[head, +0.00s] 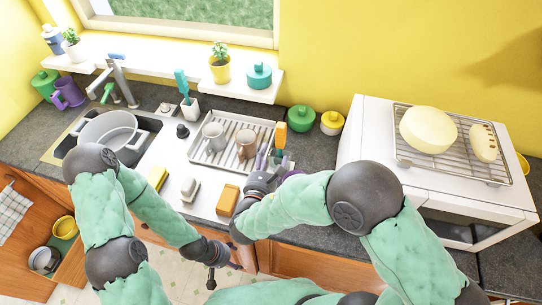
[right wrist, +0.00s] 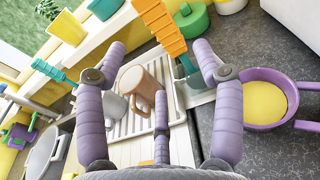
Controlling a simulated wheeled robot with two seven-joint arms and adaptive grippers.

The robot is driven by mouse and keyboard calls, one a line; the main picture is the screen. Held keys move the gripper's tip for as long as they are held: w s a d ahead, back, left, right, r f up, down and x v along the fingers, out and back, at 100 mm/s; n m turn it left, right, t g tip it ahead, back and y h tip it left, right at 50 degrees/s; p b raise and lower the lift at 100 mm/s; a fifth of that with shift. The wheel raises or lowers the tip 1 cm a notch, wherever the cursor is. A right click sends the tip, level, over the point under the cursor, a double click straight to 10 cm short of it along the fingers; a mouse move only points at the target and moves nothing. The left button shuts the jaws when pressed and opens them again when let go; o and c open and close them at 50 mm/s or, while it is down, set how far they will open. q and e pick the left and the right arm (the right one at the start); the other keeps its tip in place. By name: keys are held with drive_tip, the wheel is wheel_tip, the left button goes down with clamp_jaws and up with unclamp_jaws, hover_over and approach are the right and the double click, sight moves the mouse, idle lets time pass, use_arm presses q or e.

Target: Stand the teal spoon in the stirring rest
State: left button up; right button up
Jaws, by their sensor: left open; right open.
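A teal utensil that looks like the spoon (head: 181,80) stands upright, slightly tilted, in a small white holder (head: 190,108) behind the sink counter; it also shows in the right wrist view (right wrist: 52,71). An orange slatted utensil (head: 281,134) stands right of the dish rack, its foot at a teal holder (right wrist: 188,68); which holder is the stirring rest I cannot tell. My right gripper (head: 269,160) is open, with the orange utensil beyond and between its fingertips in the right wrist view; contact is unclear. My left gripper (head: 213,268) is open and low at the counter's front, far from the spoon.
A dish rack (head: 199,155) holds two mugs. A purple pot with yellow inside (right wrist: 262,103) stands right of my right gripper. Green (head: 301,118) and yellow pots stand behind. A sponge, a soap-like block and an orange block lie at the front. A white oven (head: 375,135) blocks the right.

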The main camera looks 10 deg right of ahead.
drive_tip(key=shift+s+a, duration=0.2)
drive_tip(key=shift+s, duration=0.3)
drive_tip(key=v, duration=1.2)
idle(0.4)
idle(0.6)
